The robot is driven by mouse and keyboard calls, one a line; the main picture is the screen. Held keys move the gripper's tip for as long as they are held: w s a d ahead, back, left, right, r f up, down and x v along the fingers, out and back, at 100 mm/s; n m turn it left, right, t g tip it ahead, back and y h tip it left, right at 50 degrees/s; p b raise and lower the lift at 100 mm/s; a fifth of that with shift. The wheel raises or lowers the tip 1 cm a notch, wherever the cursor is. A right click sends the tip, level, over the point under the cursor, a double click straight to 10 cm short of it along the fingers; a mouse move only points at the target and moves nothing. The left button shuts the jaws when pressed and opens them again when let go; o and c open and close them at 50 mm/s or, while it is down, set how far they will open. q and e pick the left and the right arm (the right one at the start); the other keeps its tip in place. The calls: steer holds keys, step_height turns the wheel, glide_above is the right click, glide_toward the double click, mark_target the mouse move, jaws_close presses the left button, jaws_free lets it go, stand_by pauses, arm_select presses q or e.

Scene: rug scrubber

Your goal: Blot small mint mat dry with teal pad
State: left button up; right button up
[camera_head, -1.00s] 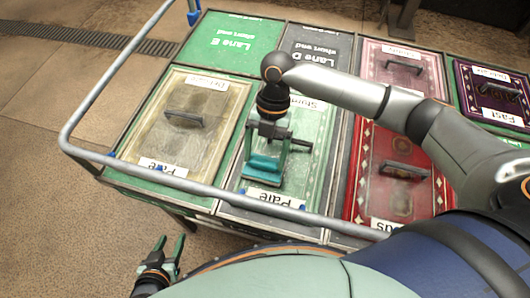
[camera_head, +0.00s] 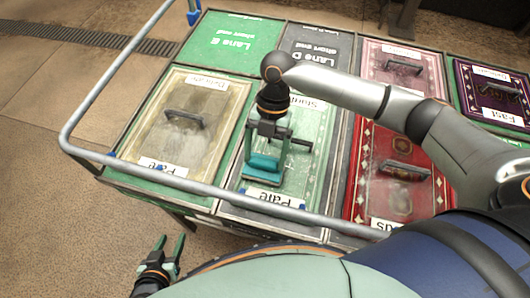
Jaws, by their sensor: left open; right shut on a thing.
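The small mint mat (camera_head: 312,160) lies in the middle lane of the table, between a beige mat and a red mat. Its near label reads "Pale", and the far label is partly hidden by my arm. My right gripper (camera_head: 268,150) is over the near half of the mat, shut on the teal pad (camera_head: 263,164). The pad is down at the mat's near left part; I cannot tell whether it presses on the surface. My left gripper (camera_head: 171,256) is open and empty, low in front of the table, away from the mats.
A beige mat (camera_head: 212,100) with a dark handle (camera_head: 184,118) lies to the left. A red mat (camera_head: 370,190) with a handle (camera_head: 404,170) lies to the right. A pink mat (camera_head: 385,78) and a purple mat (camera_head: 483,75) lie farther back. A grey rail (camera_head: 240,197) runs along the table's front.

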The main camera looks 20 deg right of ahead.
steer(key=shift+s+f, duration=0.1)
stand_by(0.3)
step_height(320, 180, up, 5)
steer(key=p, duration=0.4)
steer(key=shift+f, duration=0.15)
stand_by(0.6)
